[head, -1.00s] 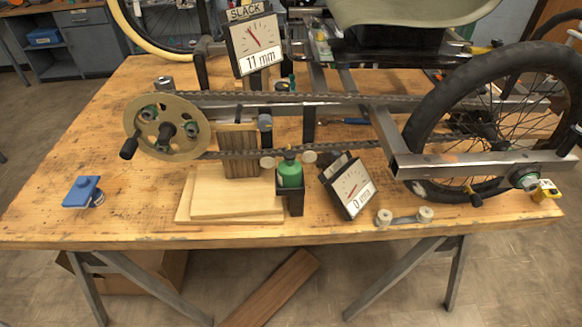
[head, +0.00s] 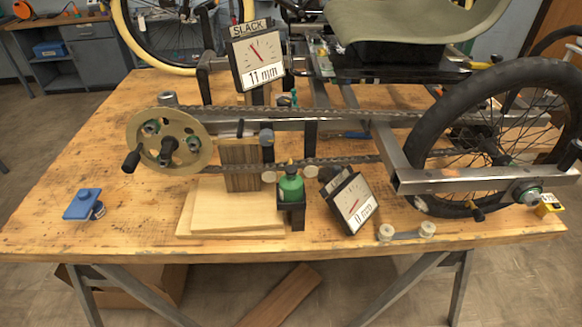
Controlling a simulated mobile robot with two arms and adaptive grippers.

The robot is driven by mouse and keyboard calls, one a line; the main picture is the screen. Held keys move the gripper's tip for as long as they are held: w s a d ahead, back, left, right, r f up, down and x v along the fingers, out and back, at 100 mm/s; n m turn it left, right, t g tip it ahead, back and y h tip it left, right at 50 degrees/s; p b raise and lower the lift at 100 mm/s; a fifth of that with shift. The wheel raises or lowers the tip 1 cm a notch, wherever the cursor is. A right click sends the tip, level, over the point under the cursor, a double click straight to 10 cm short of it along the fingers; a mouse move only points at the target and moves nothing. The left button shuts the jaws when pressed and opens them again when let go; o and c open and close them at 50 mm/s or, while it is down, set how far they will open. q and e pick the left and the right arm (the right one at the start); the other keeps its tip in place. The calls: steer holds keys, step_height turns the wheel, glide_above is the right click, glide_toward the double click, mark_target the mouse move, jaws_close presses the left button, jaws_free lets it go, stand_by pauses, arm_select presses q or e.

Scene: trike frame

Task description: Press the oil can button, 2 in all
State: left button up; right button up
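The oil can (head: 291,186) is a small green bottle with a dark top, the likely place of its button. It stands upright in a black holder (head: 292,214) near the front middle of the workbench, beside pale wooden boards (head: 215,212). Nothing touches its top. Neither of my grippers shows in the head view.
The trike frame (head: 400,130) with its chain, chainring (head: 155,140) and black wheel (head: 425,110) spans the workbench (head: 60,165). A SLACK gauge (head: 257,62) reads 11 mm; a tilted gauge (head: 353,203) reads 0 mm right of the can. A blue-topped part (head: 82,204) lies left.

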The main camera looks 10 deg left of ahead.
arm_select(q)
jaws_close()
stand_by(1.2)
